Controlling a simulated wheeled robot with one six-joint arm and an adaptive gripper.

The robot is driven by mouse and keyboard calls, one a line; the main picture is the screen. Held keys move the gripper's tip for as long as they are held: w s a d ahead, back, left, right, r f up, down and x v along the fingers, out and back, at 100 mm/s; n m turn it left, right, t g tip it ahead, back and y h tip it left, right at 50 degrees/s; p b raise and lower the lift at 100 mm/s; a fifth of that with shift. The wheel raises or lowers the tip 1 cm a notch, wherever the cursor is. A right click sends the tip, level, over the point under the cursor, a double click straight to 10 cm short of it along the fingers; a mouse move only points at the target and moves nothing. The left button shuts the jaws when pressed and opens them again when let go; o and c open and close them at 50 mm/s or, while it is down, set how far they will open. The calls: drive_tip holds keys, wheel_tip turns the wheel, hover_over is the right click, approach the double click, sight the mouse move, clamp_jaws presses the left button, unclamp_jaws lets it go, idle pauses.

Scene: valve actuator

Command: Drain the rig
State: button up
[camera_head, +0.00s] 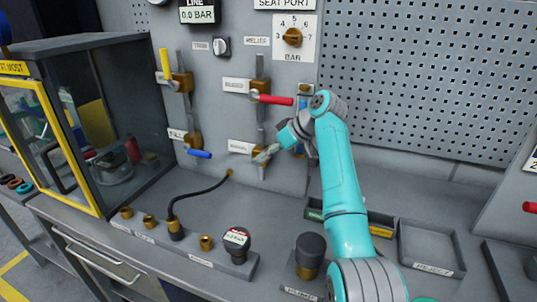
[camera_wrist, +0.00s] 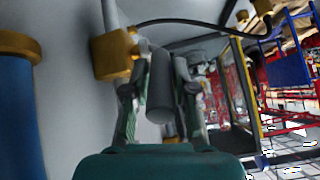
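My gripper (camera_head: 268,153) is at the lower middle valve on the grey panel. In the wrist view its two fingers (camera_wrist: 160,80) stand on either side of a grey cylindrical handle (camera_wrist: 160,95) and appear closed on it. A brass valve body (camera_wrist: 112,55) with a pipe is just beyond. Other lever valves have a yellow handle (camera_head: 164,60), a red handle (camera_head: 276,99) and a blue handle (camera_head: 200,154). The line gauge (camera_head: 198,14) reads 0.0 BAR. The lower valve's label (camera_head: 241,146) is too small to read surely.
A glass-sided cabinet (camera_head: 66,140) with a yellow frame stands left. A black hose (camera_head: 193,191) runs from the panel to a bench block (camera_head: 206,258). A capped dark fitting (camera_head: 310,247) and an empty tray (camera_head: 428,248) are near my arm. A brass regulator knob (camera_head: 292,38) is above.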

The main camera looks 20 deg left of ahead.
drive_tip(key=shift+o, duration=0.9)
drive_tip(key=v, duration=1.2)
